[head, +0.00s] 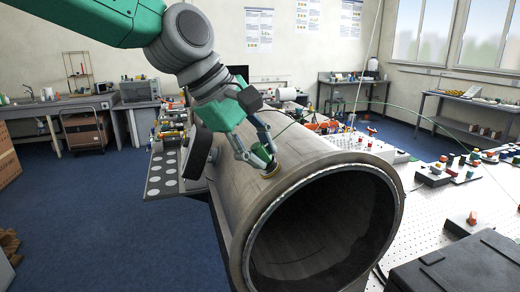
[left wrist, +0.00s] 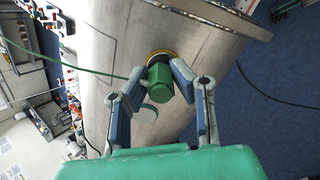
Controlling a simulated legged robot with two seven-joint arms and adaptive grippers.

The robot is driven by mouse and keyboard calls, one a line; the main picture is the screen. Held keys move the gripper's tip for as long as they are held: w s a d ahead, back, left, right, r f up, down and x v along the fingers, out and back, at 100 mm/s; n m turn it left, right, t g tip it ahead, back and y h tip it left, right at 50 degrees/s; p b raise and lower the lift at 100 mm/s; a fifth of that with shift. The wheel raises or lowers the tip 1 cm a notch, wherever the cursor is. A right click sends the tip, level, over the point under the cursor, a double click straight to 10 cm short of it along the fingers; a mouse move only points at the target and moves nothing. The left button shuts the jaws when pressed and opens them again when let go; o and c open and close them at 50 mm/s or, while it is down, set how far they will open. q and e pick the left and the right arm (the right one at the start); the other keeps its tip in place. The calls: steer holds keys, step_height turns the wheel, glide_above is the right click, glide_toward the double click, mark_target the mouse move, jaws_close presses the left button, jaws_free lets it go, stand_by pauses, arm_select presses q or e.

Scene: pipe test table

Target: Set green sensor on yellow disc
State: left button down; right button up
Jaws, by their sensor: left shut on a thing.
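The green sensor (left wrist: 159,84) is between the two fingers of my left gripper (left wrist: 183,84), which is shut on it. A green cable runs from the sensor to the left. The yellow disc (left wrist: 161,53) lies on the grey metal pipe (left wrist: 110,62), and its rim shows just beyond the sensor. In the head view, the gripper (head: 258,162) is on the upper side of the pipe (head: 236,190), with the yellow disc (head: 271,173) at its fingertips. The sensor's end is at or very close to the disc; I cannot tell whether they touch. My right gripper is not in view.
A pale round spot (left wrist: 147,113) shows near the sensor. The pipe's open end (head: 325,225) faces the head camera. A perforated white table (head: 440,205) carries several coloured parts, and a black case (head: 460,265) is at the lower right. The green cable (head: 420,112) arcs across the right.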

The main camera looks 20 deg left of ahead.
arm_select(q)
steer(key=shift+w+d+f, duration=0.1)
steer(key=shift+d+f, duration=0.05)
steer(key=shift+f, duration=0.05)
steer(key=shift+r, duration=0.15)
stand_by(0.5)
steer(key=shift+f, duration=0.2)
stand_by(0.7)
steer(key=c, duration=1.3)
jaws_free()
steer(key=shift+r, duration=0.4)
steer(key=v, duration=1.1)
steer(key=shift+a, duration=0.4)
